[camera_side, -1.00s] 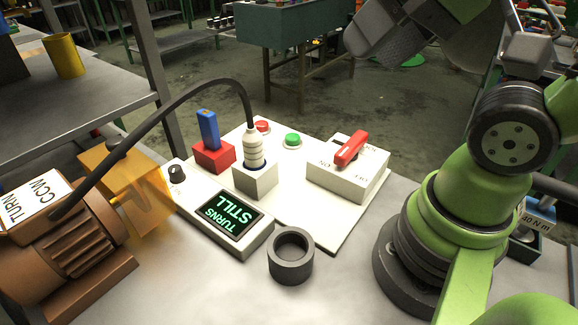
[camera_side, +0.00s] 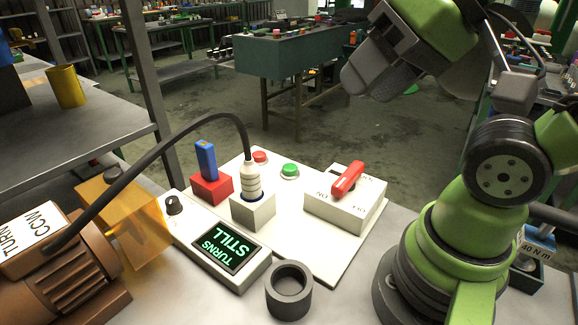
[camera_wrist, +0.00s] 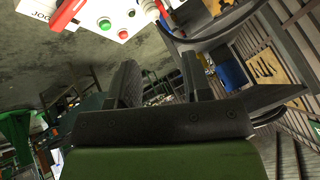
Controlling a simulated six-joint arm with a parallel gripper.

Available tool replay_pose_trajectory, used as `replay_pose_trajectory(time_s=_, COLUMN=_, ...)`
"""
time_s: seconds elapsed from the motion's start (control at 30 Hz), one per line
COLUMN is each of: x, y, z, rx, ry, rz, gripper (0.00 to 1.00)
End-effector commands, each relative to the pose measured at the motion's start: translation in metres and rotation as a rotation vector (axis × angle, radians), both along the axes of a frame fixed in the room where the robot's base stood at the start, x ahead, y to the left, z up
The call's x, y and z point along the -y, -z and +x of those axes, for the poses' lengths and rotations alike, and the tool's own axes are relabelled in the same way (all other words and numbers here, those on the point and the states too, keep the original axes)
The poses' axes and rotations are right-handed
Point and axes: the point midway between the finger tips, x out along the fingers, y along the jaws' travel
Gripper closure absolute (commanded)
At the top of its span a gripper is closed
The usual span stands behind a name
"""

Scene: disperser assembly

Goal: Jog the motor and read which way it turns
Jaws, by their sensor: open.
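The brown motor (camera_side: 75,265) lies at the lower left of the side view, with a label (camera_side: 30,238) reading "TURN CCW". A black cable runs from it to a white ribbed plug (camera_side: 251,181) seated in a white socket block (camera_side: 253,212). The display (camera_side: 227,248) reads "TURNS STILL". A green button (camera_side: 289,170) and a red button (camera_side: 260,157) sit at the panel's back; both also show in the wrist view. A red-handled switch (camera_side: 347,180) is on the right box. My gripper (camera_wrist: 160,85) is open and empty, raised well above and behind the panel.
A blue piece (camera_side: 206,160) stands in a red block (camera_side: 212,188). A dark ring-shaped cup (camera_side: 289,290) stands in front of the panel. A translucent orange guard (camera_side: 140,230) is beside the motor. A black knob (camera_side: 174,205) sits left of the red block.

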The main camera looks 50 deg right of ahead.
Motion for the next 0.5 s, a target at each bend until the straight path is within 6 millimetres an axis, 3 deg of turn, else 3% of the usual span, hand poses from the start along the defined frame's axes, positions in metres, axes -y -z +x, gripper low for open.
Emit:
replay_pose_trajectory(time_s=0.03, x=0.0, y=0.0, z=0.0, rx=0.0, ry=0.0, rz=0.0, gripper=0.68)
replay_pose_trajectory(time_s=0.17, x=0.0, y=0.0, z=0.0, rx=0.0, ry=0.0, rz=0.0, gripper=0.97)
replay_pose_trajectory(time_s=0.2, x=0.0, y=0.0, z=0.0, rx=0.0, ry=0.0, rz=0.0, gripper=1.0)
replay_pose_trajectory(time_s=0.5, x=0.0, y=0.0, z=0.0, rx=0.0, ry=0.0, rz=0.0, gripper=1.0)
